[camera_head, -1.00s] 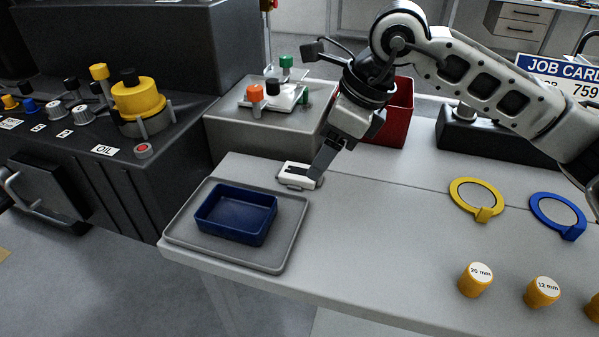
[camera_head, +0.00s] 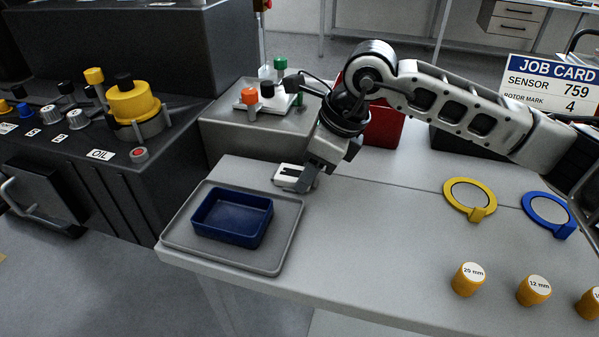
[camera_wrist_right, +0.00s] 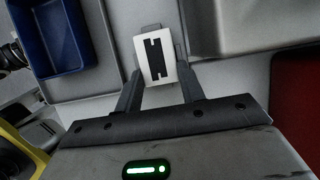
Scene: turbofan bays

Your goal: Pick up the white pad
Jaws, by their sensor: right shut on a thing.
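The white pad (camera_head: 290,172), a small flat block with a black mark on top, sits on the bench just behind the grey tray. In the right wrist view the pad (camera_wrist_right: 140,48) lies between the two dark fingers. My right gripper (camera_head: 299,180) reaches down over the pad from the right. It is shut on the pad, with one finger along each side, as the right wrist view of the gripper (camera_wrist_right: 156,70) shows. I cannot see a gap under the pad. My left gripper is not in view.
A blue bin (camera_head: 232,235) stands in the grey tray (camera_head: 183,240). A red bin (camera_head: 385,128) and a grey box (camera_head: 235,130) with knobs stand behind. A yellow ring (camera_head: 450,190), a blue ring (camera_head: 533,212) and several orange caps lie right. The middle of the bench is clear.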

